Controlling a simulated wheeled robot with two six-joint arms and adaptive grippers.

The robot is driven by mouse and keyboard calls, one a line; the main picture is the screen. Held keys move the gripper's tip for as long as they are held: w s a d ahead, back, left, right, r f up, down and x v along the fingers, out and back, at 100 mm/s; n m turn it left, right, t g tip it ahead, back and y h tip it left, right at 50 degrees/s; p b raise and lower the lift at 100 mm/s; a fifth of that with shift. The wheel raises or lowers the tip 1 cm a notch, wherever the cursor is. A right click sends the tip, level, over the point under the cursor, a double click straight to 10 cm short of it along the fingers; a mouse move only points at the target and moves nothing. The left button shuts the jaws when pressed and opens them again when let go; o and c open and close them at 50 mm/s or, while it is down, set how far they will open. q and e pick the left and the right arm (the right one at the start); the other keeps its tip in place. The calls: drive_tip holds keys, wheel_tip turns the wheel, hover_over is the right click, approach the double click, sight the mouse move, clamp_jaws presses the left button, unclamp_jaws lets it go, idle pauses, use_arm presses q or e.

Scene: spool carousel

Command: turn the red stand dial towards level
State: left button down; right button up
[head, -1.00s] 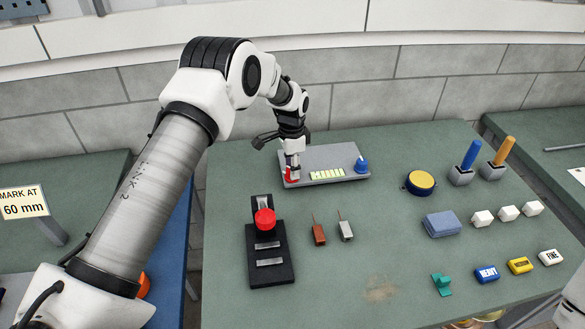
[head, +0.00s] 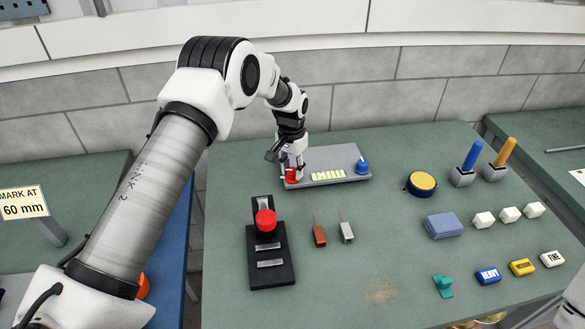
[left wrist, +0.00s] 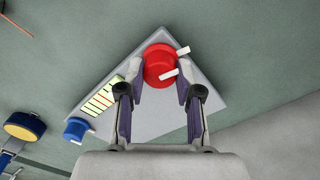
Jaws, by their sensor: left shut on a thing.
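The red dial (head: 291,175) sits at the left end of a grey stand (head: 335,160) at the back of the table. In the left wrist view the red dial (left wrist: 158,65) is round, with white marks at its right side. My left gripper (head: 289,170) is shut on the red dial; in the left wrist view its fingers (left wrist: 160,80) lie on either side of it. The stand also carries a yellow-green segmented level strip (head: 328,175) and a blue dial (head: 361,166) at its right end. My right gripper is not in view.
A black base with a red knob (head: 265,220) stands in front of the stand. Brown (head: 319,234) and grey (head: 346,231) small blocks with thin rods are beside it. A yellow-topped round thing (head: 421,183) and a blue-grey block (head: 443,225) are to the right.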

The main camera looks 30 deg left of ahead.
sight(292, 170)
use_arm(q)
drive_tip(key=shift+s+f, duration=0.25)
drive_tip(key=shift+f, duration=0.05)
drive_tip(key=c, duration=0.8)
unclamp_jaws()
drive_tip(key=shift+o, duration=0.2)
drive_tip(key=shift+w+r, duration=0.1)
drive_tip(key=shift+w, duration=0.05)
drive_tip(key=shift+r, duration=0.2)
wheel_tip(292, 170, up, 12)
drive_tip(key=shift+a+f, duration=0.15)
drive_tip(key=shift+f, duration=0.05)
drive_tip(key=shift+w, duration=0.1)
